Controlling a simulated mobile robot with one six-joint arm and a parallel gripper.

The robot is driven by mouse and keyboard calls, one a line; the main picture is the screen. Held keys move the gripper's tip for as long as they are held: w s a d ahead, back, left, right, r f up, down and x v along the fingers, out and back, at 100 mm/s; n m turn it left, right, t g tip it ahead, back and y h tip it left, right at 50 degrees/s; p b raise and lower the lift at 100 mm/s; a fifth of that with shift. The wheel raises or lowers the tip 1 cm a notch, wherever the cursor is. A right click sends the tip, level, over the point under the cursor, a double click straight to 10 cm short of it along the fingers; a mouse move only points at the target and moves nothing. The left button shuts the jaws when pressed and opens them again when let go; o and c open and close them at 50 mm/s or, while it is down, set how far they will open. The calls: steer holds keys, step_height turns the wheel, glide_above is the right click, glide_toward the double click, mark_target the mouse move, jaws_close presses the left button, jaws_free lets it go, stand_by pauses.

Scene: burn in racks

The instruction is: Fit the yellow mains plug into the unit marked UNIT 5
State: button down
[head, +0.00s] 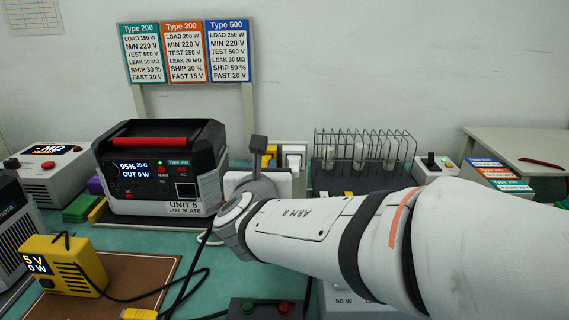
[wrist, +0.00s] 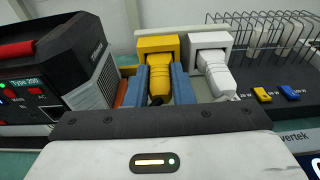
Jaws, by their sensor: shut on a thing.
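The yellow mains plug (wrist: 160,82) sits between my blue gripper fingers (wrist: 159,72) in the wrist view. My gripper is shut on it. The plug's front end is against a yellow socket block (wrist: 157,43); how deep it sits in there I cannot tell. In the head view my wrist hides the plug and fingers; a bit of yellow (head: 270,151) shows behind. UNIT 5 (head: 163,206) is a black and grey power unit with a red handle and a lit display, left of my gripper. It also shows at the left of the wrist view (wrist: 75,62). Its front has an AC panel.
A white plug (wrist: 219,75) sits in a white socket block right of the yellow one. A wire rack (head: 365,150) stands further right. A yellow load box (head: 65,265) with black cables stands front left. A push-button box (head: 262,309) is at the front.

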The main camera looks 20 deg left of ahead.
steer(key=shift+v, duration=0.8)
stand_by(0.9)
steer(key=shift+f+v, duration=0.15)
steer(key=shift+v, duration=0.55)
steer(key=shift+f+v, duration=0.15)
steer(key=shift+v, duration=0.55)
steer(key=shift+s+d, duration=0.1)
steer(key=shift+s, duration=0.05)
